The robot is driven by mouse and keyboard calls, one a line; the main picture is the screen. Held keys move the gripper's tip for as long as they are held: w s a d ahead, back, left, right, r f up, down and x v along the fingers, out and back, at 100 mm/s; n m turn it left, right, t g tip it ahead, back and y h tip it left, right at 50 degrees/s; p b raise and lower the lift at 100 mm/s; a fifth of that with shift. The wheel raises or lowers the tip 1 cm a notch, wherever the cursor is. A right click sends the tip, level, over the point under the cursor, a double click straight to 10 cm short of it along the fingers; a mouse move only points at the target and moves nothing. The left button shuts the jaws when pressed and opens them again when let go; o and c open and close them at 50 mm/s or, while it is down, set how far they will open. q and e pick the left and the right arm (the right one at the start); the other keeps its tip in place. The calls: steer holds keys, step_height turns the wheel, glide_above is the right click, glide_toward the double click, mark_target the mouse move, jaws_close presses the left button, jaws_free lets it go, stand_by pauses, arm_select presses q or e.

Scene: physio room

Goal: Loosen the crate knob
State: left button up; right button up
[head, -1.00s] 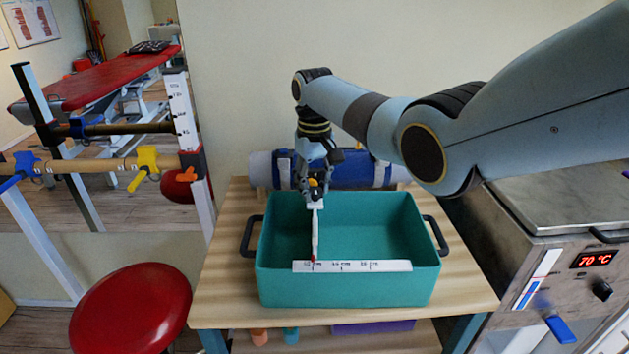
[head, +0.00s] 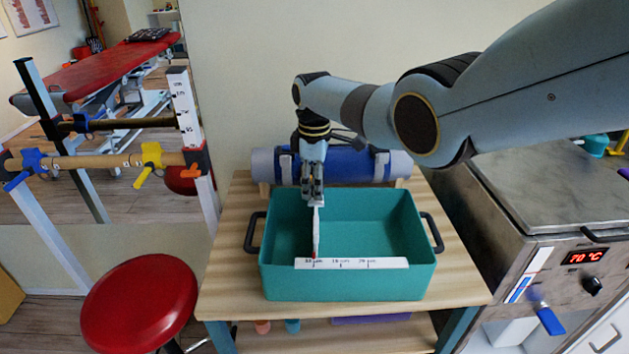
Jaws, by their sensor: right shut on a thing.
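The teal crate (head: 350,285) stands on a wooden table, with a dark handle at each side. A white scale strip (head: 352,263) runs along its front rim. A thin white divider (head: 317,232) runs from the back rim to the front, its red tip at the left part of the scale. My right gripper (head: 313,200) points down at the divider's back end, over the crate's back rim. It is shut on the crate knob there, which its fingers hide. My left gripper is not in view.
A rolled blue mat (head: 340,166) lies behind the crate, close to my right gripper. A steel heater unit (head: 540,225) reading 70 °C stands at the right. A red stool (head: 140,302) and a rail frame with clamps (head: 105,160) stand at the left.

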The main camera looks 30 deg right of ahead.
steer(key=n, duration=0.4)
steer(key=shift+a+n+p, duration=0.1)
steer(key=shift+n+p, duration=0.2)
steer(key=shift+p, duration=0.05)
steer(key=n, duration=0.4)
steer(key=shift+s, duration=0.15)
steer(key=n+p, duration=0.1)
steer(key=n, duration=0.4)
steer(key=shift+s+n, duration=0.15)
steer(key=shift+n, duration=1.95)
steer(key=o, duration=1.2)
steer(key=shift+c, duration=0.2)
steer(key=shift+r, duration=0.1)
